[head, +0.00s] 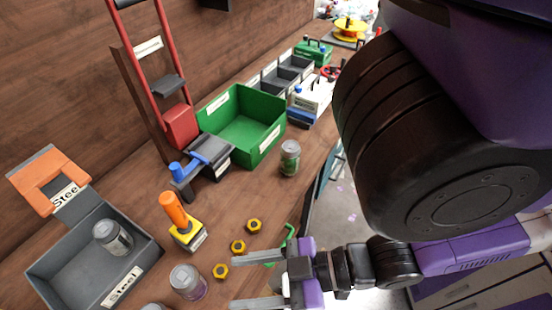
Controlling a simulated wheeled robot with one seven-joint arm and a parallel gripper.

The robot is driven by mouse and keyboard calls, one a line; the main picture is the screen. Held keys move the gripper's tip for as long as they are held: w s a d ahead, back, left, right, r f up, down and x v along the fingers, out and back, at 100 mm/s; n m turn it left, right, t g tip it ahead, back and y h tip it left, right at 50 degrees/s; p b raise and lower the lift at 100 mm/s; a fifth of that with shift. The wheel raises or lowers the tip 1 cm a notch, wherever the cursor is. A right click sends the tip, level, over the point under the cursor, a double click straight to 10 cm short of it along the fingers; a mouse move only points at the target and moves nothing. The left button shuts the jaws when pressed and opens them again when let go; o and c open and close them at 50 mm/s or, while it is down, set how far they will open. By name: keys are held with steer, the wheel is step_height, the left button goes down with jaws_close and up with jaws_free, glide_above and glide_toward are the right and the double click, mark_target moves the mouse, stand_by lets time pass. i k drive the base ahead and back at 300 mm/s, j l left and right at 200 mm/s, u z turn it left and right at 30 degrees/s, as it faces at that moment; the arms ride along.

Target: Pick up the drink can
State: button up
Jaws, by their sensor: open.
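Several can-like cylinders are in view, and I cannot tell which one is the drink can. A grey-topped can with a green label (289,160) stands upright on the brown wooden surface right of the green bin. A grey-topped can with a purplish label (187,283) stands near the bottom edge. Another grey can (113,238) lies inside the grey tray (62,262) marked "Steel". The top of one more shows at the bottom edge. My gripper (233,283) is open and empty, its fingers pointing left, just right of the purplish can and apart from it.
Yellow nuts (238,246) lie above my gripper. An orange-handled tool (180,222), a blue-and-grey device (203,163) and a green bin (245,125) stand beyond. A red frame (180,125) leans behind. The surface ends right of the green-labelled can.

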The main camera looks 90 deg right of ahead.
mark_target(291, 151)
steer(key=k+j+z, duration=0.7)
steer(key=j, duration=0.15)
steer(key=i+j, duration=0.05)
steer(key=i, duration=0.05)
